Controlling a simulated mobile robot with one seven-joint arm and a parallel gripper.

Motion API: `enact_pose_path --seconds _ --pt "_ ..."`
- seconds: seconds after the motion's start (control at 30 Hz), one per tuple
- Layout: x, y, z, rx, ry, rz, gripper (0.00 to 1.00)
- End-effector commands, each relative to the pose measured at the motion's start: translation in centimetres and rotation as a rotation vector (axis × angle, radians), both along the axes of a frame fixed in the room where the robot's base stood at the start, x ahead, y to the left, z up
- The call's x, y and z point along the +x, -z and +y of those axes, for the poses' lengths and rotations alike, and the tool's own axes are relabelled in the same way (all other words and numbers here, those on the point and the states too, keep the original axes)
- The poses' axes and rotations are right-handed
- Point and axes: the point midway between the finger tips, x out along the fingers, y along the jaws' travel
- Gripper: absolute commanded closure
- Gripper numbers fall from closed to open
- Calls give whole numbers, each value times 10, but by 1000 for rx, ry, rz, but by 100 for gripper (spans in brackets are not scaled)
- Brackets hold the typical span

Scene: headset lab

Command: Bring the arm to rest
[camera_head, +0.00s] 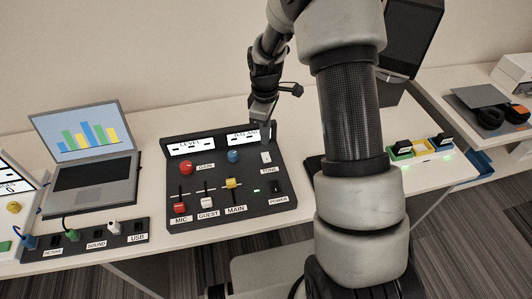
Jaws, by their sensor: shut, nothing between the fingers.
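My gripper (262,122) points down at the back right edge of the dark audio panel (221,213). Its fingers are shut and look empty. Whether they touch the panel's edge or its upper right display cannot be told. The panel carries a red knob, a blue knob, white, red and yellow sliders, and two switches.
An open laptop (92,185) and a port strip (88,240) stand at the left. My arm hides part of the table right of the panel. A dark monitor (412,40), lit chargers (420,150) and headphones (490,117) are at the right.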

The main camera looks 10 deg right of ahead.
Motion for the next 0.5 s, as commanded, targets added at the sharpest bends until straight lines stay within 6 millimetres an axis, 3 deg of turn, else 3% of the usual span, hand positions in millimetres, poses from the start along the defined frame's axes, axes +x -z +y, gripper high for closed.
enact_pose_path --seconds 0.13,0.5 --pt "0 -13 0 0 0 0 100" --pt "0 -13 0 -1 0 -1 100"
